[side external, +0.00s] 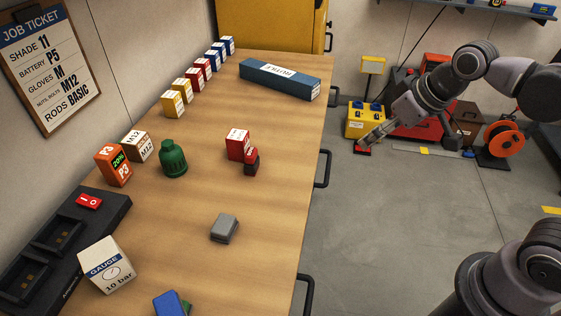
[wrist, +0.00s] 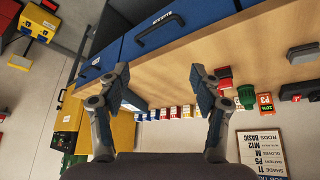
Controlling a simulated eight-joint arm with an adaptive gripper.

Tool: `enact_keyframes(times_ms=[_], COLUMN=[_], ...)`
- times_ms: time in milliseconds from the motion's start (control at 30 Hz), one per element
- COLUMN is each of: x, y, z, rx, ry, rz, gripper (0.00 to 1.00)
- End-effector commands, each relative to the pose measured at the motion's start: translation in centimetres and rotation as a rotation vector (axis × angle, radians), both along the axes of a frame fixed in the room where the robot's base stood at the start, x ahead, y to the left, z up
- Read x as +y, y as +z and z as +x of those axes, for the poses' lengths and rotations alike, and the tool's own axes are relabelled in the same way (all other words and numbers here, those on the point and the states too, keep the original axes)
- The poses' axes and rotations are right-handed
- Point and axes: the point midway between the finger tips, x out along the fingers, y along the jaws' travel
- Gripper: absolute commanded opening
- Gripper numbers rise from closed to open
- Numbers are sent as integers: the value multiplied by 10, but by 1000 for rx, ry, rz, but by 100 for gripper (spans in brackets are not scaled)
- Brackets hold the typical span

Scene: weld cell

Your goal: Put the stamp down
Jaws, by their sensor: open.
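A small red and black piece (side external: 251,162), which looks like the stamp, stands on the wooden table (side external: 270,215) against the front right of a red box (side external: 238,144). My gripper (side external: 372,138) is off the table's right side, in front of the yellow and red equipment. In the wrist view my gripper (wrist: 162,82) has its two fingers wide apart with nothing between them. The table edge and the row of small boxes lie beyond the fingers. A grey block (side external: 224,228) lies nearer on the table, apart from the red and black piece.
A long blue box (side external: 280,79) lies at the table's far end. Several small coloured boxes (side external: 196,74) line the left edge. A green bottle (side external: 173,158), a gauge box (side external: 107,265) and a black charger (side external: 60,245) stand on the left. The table's middle right is clear.

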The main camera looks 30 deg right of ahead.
Motion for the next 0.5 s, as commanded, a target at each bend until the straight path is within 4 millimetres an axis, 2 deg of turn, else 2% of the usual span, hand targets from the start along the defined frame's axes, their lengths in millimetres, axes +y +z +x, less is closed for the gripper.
enact_keyframes(times_ms=[33,200,267,300,500], x=[-7,-18,-20,-21,-22], y=[-9,-30,-34,-35,-37], z=[-11,-31,-34,-36,-37], rx=[-22,-78,-88,-93,-98], ry=[-29,-93,-105,-110,-117], rz=[8,28,32,35,36], gripper=[65,65,62,51,49])
